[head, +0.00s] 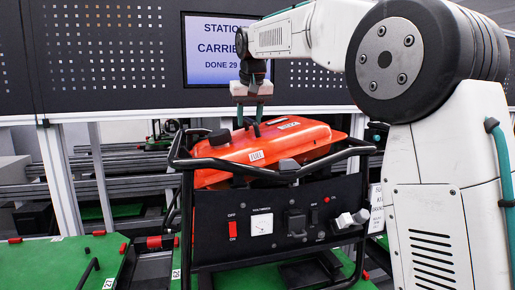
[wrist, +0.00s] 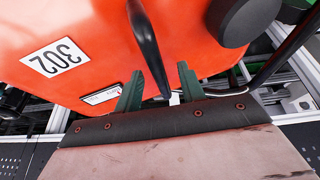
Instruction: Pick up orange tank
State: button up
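The orange tank (head: 270,143) sits in the black tube frame of a generator, above its black front panel. In the wrist view the tank (wrist: 90,40) fills the upper left, with a white 302 label, a black cap (wrist: 243,20) and a black bar-like handle (wrist: 145,40). My gripper (head: 250,121) is over the tank's top, pointing down. In the wrist view its two green fingers (wrist: 159,88) stand apart, with the end of the black handle between them and gaps showing on both sides. The gripper looks open and not closed on the handle.
The generator's frame (head: 290,172) surrounds the tank, with its top bars close below the gripper. A front panel (head: 265,225) carries a red switch and a gauge. The generator stands on a green pallet (head: 350,284); another green pallet (head: 60,265) is at left. A station screen (head: 212,65) hangs behind.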

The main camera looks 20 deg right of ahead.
jog(key=shift+x, duration=0.9)
grip_shut()
dwell(0.6)
jog(key=shift+r, duration=0.2)
